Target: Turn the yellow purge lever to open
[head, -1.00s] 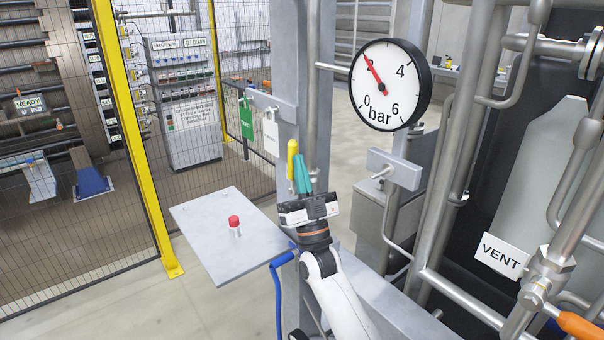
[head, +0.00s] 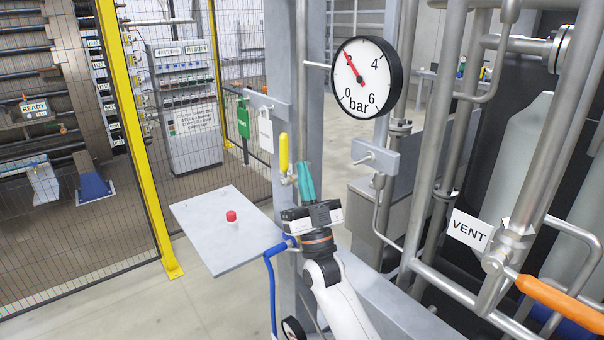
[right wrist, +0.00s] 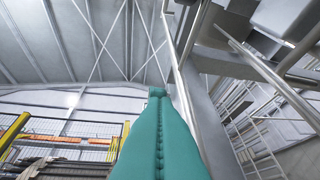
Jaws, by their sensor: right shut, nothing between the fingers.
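The yellow purge lever (head: 284,152) stands upright in the head view, in front of the grey post, with a small metal valve body at its foot. My right gripper (head: 303,165) has teal fingers that are shut together, empty, and point upward. The fingertips are just right of the lever's lower end in the picture, with a narrow gap between them. I cannot tell their difference in depth. In the right wrist view the shut fingers (right wrist: 158,92) fill the middle, and the lever does not show. My left gripper is not in view.
A round pressure gauge (head: 362,78) hangs above right, its red needle near 2. A grey plate (head: 205,240) with a red button (head: 231,216) lies left of my arm. Green and white tags (head: 265,130) hang behind. Pipes, a VENT sign (head: 469,230) and an orange handle (head: 562,304) stand right.

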